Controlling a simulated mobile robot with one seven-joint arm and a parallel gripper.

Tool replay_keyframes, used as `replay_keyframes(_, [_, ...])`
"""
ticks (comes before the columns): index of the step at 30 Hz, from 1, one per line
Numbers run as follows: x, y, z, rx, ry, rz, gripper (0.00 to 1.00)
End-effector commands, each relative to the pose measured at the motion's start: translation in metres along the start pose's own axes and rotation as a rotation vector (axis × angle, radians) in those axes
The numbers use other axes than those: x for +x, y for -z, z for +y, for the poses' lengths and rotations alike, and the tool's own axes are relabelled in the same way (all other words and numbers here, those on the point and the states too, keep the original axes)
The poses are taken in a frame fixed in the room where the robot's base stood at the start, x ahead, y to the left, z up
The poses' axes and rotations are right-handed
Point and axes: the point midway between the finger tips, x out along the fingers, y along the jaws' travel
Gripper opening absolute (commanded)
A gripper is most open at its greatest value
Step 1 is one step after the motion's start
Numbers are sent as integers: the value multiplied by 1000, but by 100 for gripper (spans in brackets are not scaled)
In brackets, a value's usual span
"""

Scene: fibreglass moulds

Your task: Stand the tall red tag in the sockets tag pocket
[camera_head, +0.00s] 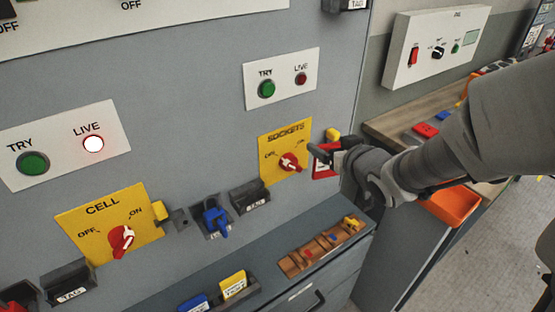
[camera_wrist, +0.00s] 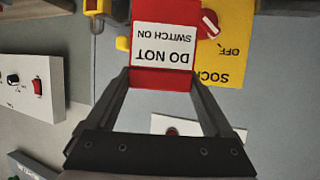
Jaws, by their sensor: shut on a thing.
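The tall red tag (camera_wrist: 164,78), with a white label reading DO NOT SWITCH ON, is held between the fingertips of my gripper (camera_wrist: 162,76) in the wrist view. In the head view the red tag (camera_head: 326,168) hangs below my gripper (camera_head: 325,151), partly covered by the fingers. It is just right of the yellow SOCKETS plate (camera_head: 284,151) with its red switch (camera_head: 290,162). A black pocket (camera_head: 250,196) is on the panel below left of that plate and looks empty; its small lettering is hard to read. I cannot tell whether the tag touches the panel.
A yellow hasp (camera_head: 333,134) sticks out beside the SOCKETS plate. A blue item (camera_head: 215,220) hangs on the panel left of the black pocket. A ledge below carries a wooden rack (camera_head: 308,255), a yellow tag (camera_head: 233,284) and a blue tag (camera_head: 193,302). An orange bin (camera_head: 452,207) is right.

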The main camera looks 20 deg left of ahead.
Motion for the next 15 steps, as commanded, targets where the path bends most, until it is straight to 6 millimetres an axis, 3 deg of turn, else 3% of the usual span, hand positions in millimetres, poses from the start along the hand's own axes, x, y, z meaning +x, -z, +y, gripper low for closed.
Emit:
replay_keyframes(1, [-5,13,-8,-19,41,3,34])
replay_keyframes(6, [-15,30,-40,-78,184,0,34])
replay_keyframes(15, [-24,36,-70,-129,310,-1,34])
